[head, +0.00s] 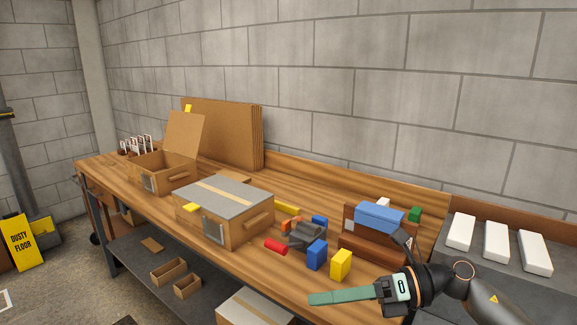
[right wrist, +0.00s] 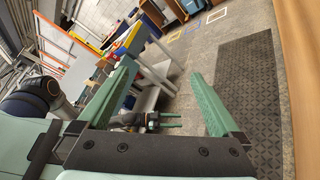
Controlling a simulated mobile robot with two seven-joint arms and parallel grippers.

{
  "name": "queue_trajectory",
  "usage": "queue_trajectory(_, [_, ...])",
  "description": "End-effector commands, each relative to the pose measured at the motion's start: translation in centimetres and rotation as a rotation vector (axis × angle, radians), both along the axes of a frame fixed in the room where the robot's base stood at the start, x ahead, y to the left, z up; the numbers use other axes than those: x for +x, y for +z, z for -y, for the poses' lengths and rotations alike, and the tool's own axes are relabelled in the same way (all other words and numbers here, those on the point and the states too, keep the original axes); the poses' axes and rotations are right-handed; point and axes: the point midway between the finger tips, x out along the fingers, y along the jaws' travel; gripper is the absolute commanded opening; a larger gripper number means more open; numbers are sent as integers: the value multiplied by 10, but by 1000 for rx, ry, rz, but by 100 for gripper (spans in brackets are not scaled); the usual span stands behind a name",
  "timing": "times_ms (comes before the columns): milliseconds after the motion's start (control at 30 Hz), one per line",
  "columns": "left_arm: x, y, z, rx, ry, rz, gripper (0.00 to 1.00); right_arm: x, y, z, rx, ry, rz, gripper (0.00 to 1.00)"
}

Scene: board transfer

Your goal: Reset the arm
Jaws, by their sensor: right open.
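My right gripper (head: 318,298) reaches in from the right edge of the head view, its green fingers pointing left above the front edge of the workbench. In the right wrist view its two green fingers (right wrist: 161,76) stand wide apart with nothing between them. A smaller dark gripper with two parallel green fingers (right wrist: 170,120) shows beyond them, which looks like my left gripper. Its fingers are apart and empty. My left arm does not show in the head view.
A wooden workbench (head: 322,184) holds a closed grey-topped box (head: 225,195), an open box (head: 160,172), a brown toolbox (head: 362,243) with a blue lid and several coloured blocks. White blocks (head: 497,243) lie on the grey surface at right. Cardboard boards (head: 222,130) lean on the wall.

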Motion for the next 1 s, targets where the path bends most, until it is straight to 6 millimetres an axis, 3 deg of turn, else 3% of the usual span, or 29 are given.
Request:
queue_trajectory(100, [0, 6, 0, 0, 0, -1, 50, -6, -1, -21, 258, -96, -203, 100])
queue_trajectory(267, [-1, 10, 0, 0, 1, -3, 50, 1, -12, -20, 573, -283, -513, 100])
queue_trajectory(367, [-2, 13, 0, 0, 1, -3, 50, 7, -33, -7, 746, -429, -724, 100])
queue_trajectory(467, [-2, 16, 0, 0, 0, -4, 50, 9, -67, 12, 902, -593, -950, 100])
queue_trajectory(567, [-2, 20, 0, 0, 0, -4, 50, 2, -114, 35, 1036, -777, -1181, 100])
queue_trajectory(667, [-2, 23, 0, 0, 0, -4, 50, -19, -169, 57, 1149, -976, -1418, 100])
queue_trajectory(800, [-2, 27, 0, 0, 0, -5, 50, -75, -249, 83, 1266, -1272, -1744, 100])
queue_trajectory(900, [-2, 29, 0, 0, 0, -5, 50, -120, -291, 94, 1312, -1452, -1928, 100])
queue_trajectory(1000, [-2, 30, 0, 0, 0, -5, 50, -158, -318, 99, 1337, -1583, -2057, 100])
